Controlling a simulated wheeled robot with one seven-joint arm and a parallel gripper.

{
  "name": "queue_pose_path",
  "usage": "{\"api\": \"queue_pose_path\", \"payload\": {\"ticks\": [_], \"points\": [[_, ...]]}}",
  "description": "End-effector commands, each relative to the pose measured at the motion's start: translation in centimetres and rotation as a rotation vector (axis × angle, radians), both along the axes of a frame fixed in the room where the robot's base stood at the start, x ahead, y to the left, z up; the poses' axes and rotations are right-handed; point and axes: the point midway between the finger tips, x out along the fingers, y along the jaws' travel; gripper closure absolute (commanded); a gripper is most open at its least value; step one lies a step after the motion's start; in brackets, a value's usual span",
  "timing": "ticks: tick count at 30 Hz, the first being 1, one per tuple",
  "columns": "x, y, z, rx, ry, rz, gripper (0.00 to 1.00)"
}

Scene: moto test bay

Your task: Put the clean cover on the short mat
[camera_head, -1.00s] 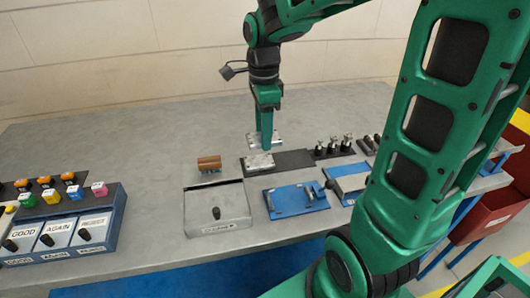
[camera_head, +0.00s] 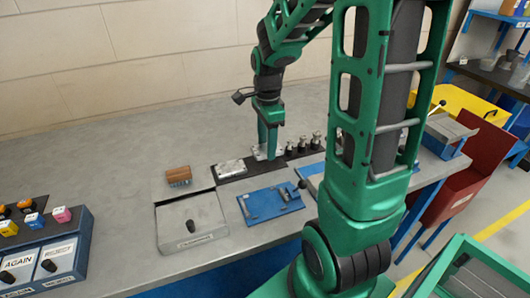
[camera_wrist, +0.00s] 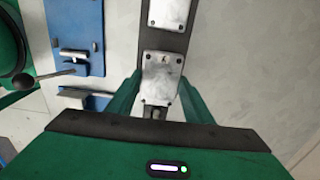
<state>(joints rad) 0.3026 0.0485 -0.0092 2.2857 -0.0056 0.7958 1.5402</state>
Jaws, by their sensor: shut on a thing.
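My gripper (camera_head: 268,150) points down and is shut on a silvery metal cover (camera_head: 259,154) over the right part of a dark mat (camera_head: 242,172). In the wrist view the held cover (camera_wrist: 160,78) lies between my two green fingers (camera_wrist: 157,98), with a small dark mark near its far edge. It is level and on or just above the mat; I cannot tell which. A second silvery cover (camera_head: 229,167) lies flat on the mat's left part, and it also shows in the wrist view (camera_wrist: 169,12). I cannot tell which cover is clean.
Several upright metal parts (camera_head: 303,145) stand close right of my gripper. A blue fixture (camera_head: 270,204) lies in front of the mat. A brown brush (camera_head: 178,175) and a grey box with a black knob (camera_head: 191,222) are to the left. The table behind is clear.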

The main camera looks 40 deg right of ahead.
Motion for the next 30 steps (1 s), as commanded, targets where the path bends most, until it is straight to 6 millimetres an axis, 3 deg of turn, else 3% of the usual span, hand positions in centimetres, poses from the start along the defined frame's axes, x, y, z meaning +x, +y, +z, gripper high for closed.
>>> {"api": "queue_pose_path", "payload": {"ticks": [6, 19, 20, 22, 30], "points": [[-0.1, 0.0, -2.9, 0.001, 0.004, 0.0, 0.8], [0.0, 0.0, -3.5, 0.0, 0.001, -0.001, 0.8], [0.0, 0.0, -3.5, 0.0, 0.001, -0.001, 0.49], [0.0, 0.0, -3.5, 0.0, 0.001, -0.001, 0.35], [0.0, 0.0, -3.5, 0.0, 0.001, -0.001, 0.35]]}}
